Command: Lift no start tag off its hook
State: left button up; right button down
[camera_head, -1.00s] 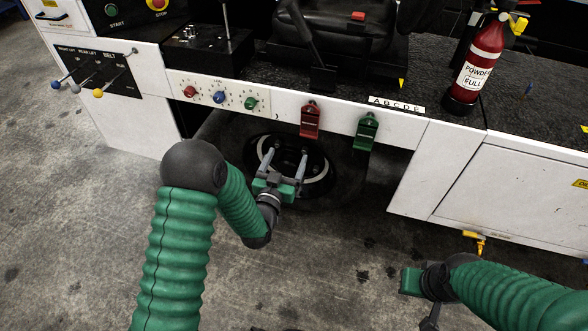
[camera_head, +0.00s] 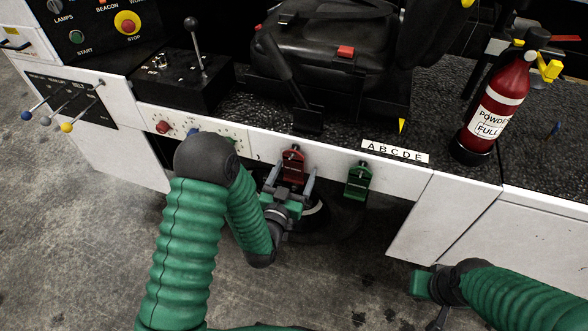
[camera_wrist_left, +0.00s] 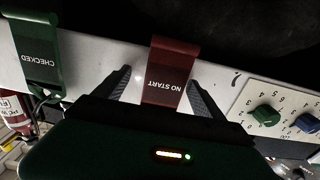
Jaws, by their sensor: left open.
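The red no start tag (camera_head: 292,168) hangs on its hook (camera_head: 295,148) on the white side panel. It also shows in the left wrist view (camera_wrist_left: 167,76), its lettering upside down. My left gripper (camera_head: 289,184) is open, with one finger on each side of the tag. In the wrist view gaps show between the tag and both fingers (camera_wrist_left: 163,92). My right gripper (camera_head: 424,288) is low at the right, away from the tag, and its fingers cannot be made out.
A green checked tag (camera_head: 358,182) hangs to the right of the red one. Knobs (camera_head: 163,127) sit on the panel to the left. A fire extinguisher (camera_head: 491,115) stands on the black deck. A dark wheel (camera_head: 318,218) is below the panel.

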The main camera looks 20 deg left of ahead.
pick_arm(q)
jog(key=shift+s+a, duration=0.1)
jog(key=shift+a, duration=0.3)
jog(key=shift+c, duration=0.9)
jog(key=shift+a+f, duration=0.1)
jog(key=shift+a, duration=0.1)
jog(key=c, duration=0.5)
jog(key=shift+d, duration=0.4)
jog(key=c, duration=0.8)
jog(key=shift+o, duration=0.2)
jog(key=shift+a+r, duration=0.2)
jog(key=shift+r, duration=0.25)
pick_arm(e)
jog(key=shift+s+a+r, duration=0.15)
jog(key=shift+a+r, duration=0.2)
jog(key=shift+r, duration=0.05)
pick_arm(q)
jog(key=shift+s, duration=0.1)
